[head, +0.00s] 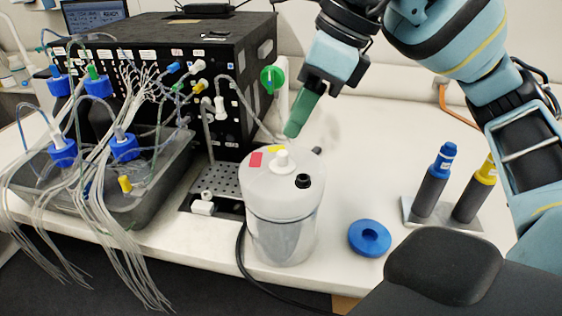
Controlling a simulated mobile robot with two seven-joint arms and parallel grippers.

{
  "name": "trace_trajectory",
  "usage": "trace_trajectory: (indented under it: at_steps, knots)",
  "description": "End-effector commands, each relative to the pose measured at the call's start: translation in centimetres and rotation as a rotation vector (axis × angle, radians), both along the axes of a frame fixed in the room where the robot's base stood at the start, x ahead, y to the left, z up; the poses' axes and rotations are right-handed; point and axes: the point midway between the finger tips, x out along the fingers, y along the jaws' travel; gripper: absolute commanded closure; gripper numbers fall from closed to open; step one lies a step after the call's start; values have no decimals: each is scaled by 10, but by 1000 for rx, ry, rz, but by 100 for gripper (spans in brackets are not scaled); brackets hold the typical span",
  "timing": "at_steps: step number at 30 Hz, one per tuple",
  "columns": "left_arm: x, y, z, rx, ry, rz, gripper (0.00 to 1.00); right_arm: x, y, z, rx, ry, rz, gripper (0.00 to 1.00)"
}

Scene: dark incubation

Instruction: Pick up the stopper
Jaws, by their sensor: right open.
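My right gripper (291,131) comes down from above with green fingers. It is open, and its tips are above and behind the container's top in the picture, with the blue piece lower and to the right. The fingers overlap from this side. My left gripper is out of view.
A metal stand with blue-topped (434,180) and yellow-topped (476,188) grey tools stands at right. A black instrument (240,60) with tubing and a grey tray (165,185) of bottles fill the left.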

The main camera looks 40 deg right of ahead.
Motion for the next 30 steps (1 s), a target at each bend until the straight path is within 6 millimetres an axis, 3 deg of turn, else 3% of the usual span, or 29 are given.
trace_trajectory:
  at_steps: [3,10,19,29,30]
  knots:
    - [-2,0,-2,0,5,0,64,3,3,-12,-1,3,0,59]
    - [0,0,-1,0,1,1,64,3,4,-20,-1,2,0,59]
    - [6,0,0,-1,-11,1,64,8,11,-59,1,2,0,59]
    - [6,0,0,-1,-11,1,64,10,13,-65,2,1,0,59]
    - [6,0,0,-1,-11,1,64,10,13,-65,2,1,0,63]
